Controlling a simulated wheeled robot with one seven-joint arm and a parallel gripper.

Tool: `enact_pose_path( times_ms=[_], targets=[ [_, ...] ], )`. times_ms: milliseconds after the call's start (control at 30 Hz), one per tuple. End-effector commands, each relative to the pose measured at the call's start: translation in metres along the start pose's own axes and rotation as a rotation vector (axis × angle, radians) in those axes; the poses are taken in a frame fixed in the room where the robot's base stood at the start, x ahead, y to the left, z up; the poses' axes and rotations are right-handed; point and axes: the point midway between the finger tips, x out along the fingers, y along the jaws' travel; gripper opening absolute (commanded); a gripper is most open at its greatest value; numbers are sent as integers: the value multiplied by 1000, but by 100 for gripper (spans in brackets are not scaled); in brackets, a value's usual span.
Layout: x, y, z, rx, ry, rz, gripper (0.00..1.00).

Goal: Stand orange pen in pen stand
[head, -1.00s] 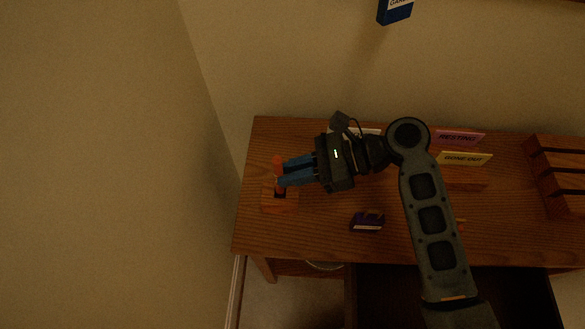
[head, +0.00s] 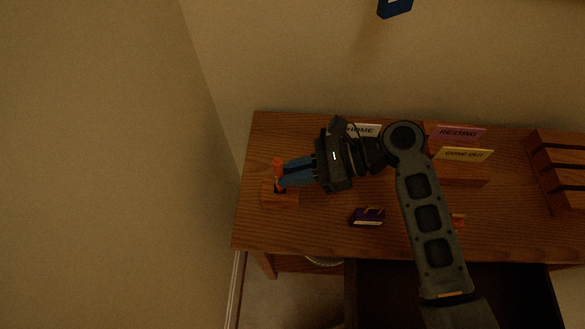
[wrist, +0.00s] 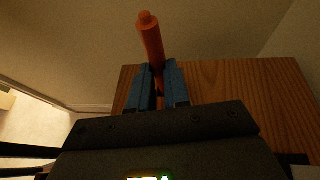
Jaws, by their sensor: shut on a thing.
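The orange pen (wrist: 152,42) is held upright between the blue fingers of my gripper (wrist: 158,82) in the wrist view. In the head view the pen (head: 278,166) shows at the fingertips of my gripper (head: 281,175), near the desk's left end. The pen stand (head: 279,199), a wooden block with a dark opening, is directly below the fingertips. The pen's lower end is at or over the opening; the fingers partly hide it, so I cannot tell how deep it sits.
A small purple box (head: 368,217) lies on the desk (head: 325,225) right of the stand. Signs reading HOME (head: 363,130), RESTING (head: 458,132) and GONE OUT (head: 464,154) stand toward the back. A slatted wooden rack (head: 560,170) is at right. An open drawer (head: 380,295) is in front.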

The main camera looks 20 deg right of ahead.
Motion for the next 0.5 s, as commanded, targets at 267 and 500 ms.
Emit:
enact_pose_path(
  times_ms=[267,500],
  targets=[
    [2,0,-6,-1,0,0,0],
    [5,0,-11,0,0,0,0]
  ],
)
